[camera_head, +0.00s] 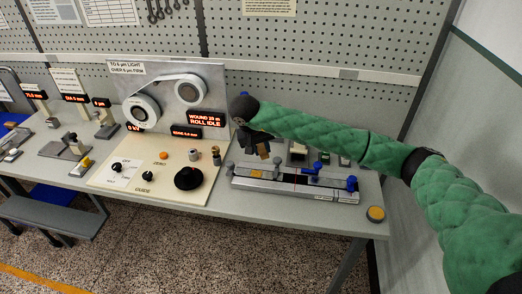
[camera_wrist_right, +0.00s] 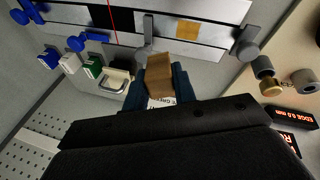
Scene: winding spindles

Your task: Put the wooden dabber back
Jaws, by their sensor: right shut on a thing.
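The wooden dabber is a small brown block (camera_wrist_right: 159,76) between the dark blue fingers of my right gripper (camera_wrist_right: 160,90) in the right wrist view. The gripper is shut on it. In the head view my right gripper (camera_head: 257,148) hangs over the back left of the grey clamp fixture (camera_head: 290,188), with the brown dabber (camera_head: 263,152) showing small below it. A white labelled patch lies just behind the dabber in the wrist view, partly hidden by the fingers. I cannot tell whether the dabber touches anything. My left gripper is not in view.
The winding panel (camera_head: 170,95) with two rollers stands left of my gripper. A control plate with a black knob (camera_head: 188,178) lies in front of it. Small white and green blocks (camera_wrist_right: 92,67) stand beside the fixture. A yellow button (camera_head: 376,213) sits at the bench's right corner.

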